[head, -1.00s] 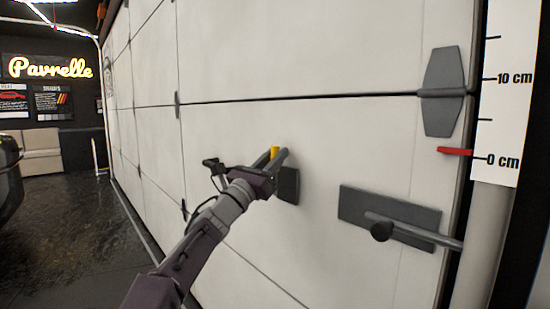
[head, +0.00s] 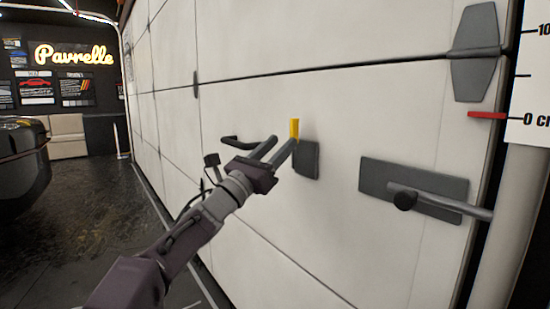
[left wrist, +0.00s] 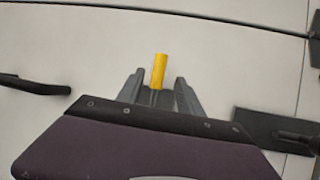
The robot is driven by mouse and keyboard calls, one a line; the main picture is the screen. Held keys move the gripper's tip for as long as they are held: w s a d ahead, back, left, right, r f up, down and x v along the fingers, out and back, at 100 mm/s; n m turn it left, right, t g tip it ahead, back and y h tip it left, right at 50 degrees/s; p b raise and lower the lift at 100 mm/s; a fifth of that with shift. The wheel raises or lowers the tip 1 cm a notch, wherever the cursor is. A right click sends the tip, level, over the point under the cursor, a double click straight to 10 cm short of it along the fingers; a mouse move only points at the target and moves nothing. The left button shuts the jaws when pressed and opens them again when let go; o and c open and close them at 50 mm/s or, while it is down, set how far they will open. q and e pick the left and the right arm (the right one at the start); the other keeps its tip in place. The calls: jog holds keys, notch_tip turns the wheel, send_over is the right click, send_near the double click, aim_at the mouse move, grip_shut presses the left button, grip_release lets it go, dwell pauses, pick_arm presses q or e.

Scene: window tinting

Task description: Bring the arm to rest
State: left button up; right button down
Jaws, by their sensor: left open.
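My left gripper (head: 285,141) is open and empty in front of the white panelled door (head: 330,110). A yellow-tipped lever (head: 294,127) on a dark square plate (head: 308,160) stands just beyond its fingers. In the left wrist view the yellow tip (left wrist: 159,70) shows upright between the two open fingers (left wrist: 160,76), with a clear gap on each side. I cannot tell how far in front of it the fingers are. My right gripper is not in view.
A black bar handle (head: 245,143) is on the door left of the lever. A dark plate with a bolt (head: 440,198) sits to the right, near a pole. A red marker (head: 486,115) points at the 0 cm scale line. A dark car (head: 22,160) stands at left; floor beside it is clear.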

pick_arm(q)
jog(key=shift+v, duration=0.9)
